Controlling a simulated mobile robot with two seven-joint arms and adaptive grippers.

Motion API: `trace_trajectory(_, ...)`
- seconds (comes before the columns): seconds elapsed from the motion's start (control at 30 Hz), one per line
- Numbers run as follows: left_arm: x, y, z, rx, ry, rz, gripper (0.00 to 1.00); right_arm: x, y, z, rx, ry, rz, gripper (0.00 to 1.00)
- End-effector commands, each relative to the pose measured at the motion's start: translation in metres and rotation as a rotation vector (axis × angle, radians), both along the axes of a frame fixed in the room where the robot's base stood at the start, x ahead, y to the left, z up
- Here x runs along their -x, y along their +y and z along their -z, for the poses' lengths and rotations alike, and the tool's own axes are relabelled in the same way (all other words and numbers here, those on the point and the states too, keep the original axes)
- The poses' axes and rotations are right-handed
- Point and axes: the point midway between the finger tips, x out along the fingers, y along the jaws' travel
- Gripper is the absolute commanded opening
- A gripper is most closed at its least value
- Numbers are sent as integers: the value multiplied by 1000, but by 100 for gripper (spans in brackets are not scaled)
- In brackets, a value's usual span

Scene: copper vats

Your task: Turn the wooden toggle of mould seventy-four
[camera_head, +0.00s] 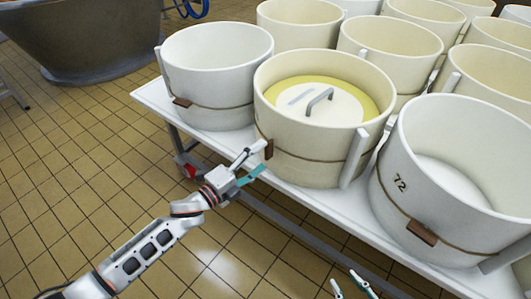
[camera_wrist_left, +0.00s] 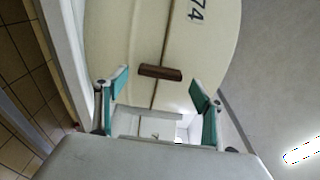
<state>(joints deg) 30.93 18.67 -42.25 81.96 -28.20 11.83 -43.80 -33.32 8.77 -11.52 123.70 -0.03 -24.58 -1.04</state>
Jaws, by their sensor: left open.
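Mould seventy-four is the cream round mould (camera_head: 300,165) in the middle of the table's front edge. Its number shows in the left wrist view on the pale wall (camera_wrist_left: 120,35). The dark wooden toggle (camera_wrist_left: 160,72) lies on a thin cord around the wall, crosswise to it and slightly tilted. It also shows in the head view (camera_head: 268,150). My left gripper (camera_head: 259,160) is open, close in front of the toggle. In the left wrist view the fingertips (camera_wrist_left: 160,84) stand on either side of it, apart from it. My right gripper (camera_head: 346,279) is open and empty at the bottom edge.
Mould seventy-four holds a yellow mass under a white lid (camera_head: 335,105) with a handle. An empty white mould (camera_head: 205,85) stands left and mould seventy-two (camera_head: 400,170) right. Several more stand behind on the white table (camera_head: 152,96). The tiled floor in front is free.

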Motion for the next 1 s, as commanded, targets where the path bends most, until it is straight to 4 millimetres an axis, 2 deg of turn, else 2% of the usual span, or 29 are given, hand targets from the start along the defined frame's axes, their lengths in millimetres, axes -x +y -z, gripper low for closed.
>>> trace_trajectory(0.2, 34, 33, 2, -3, 3, -1, 69, 0, 0, 0, -1, 0, -1, 31)
trace_trajectory(0.4, 54, 53, 1, -1, 1, -2, 69, 0, 0, 0, -1, 0, -1, 31)
trace_trajectory(0.6, 61, 60, 0, -1, 0, -1, 69, 0, 0, 0, -1, -1, -1, 31)
trace_trajectory(1.0, 61, 60, 0, -1, 0, -1, 69, 0, 0, 0, 0, -1, -2, 31)
